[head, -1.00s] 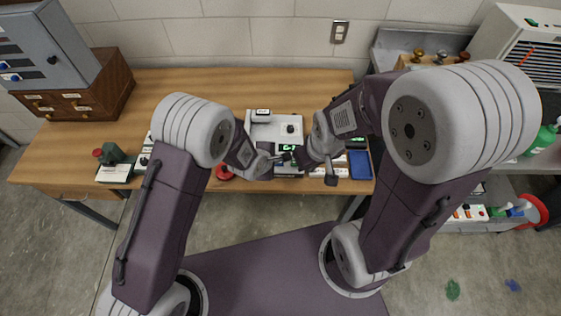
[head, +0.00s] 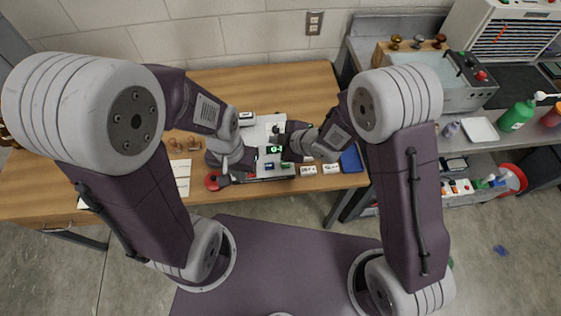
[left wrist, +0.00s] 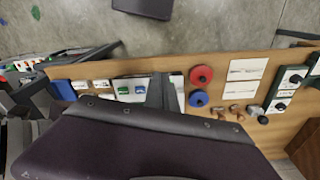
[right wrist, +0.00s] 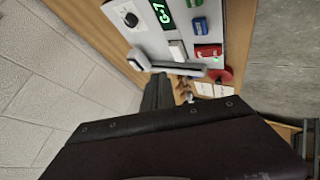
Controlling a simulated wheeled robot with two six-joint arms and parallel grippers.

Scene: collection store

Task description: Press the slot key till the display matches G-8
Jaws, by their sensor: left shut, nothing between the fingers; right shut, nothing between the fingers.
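The grey-white panel (head: 262,133) lies on the bench. Its lit green display (head: 274,149) reads G-7 in the right wrist view (right wrist: 163,14). Beside the display there are a green key (right wrist: 187,3), a blue key (right wrist: 200,25), a red key (right wrist: 208,51) and a white key (right wrist: 178,50). I cannot read which is the slot key. My left gripper (head: 236,174) is shut and empty at the panel's lower left. My right gripper (head: 287,153) is shut and empty near the display's right side. Whether either fingertip touches a key is unclear.
White label cards (head: 182,177) lie to the left, a blue tray (head: 351,160) to the right. A side counter with bottles stands right.

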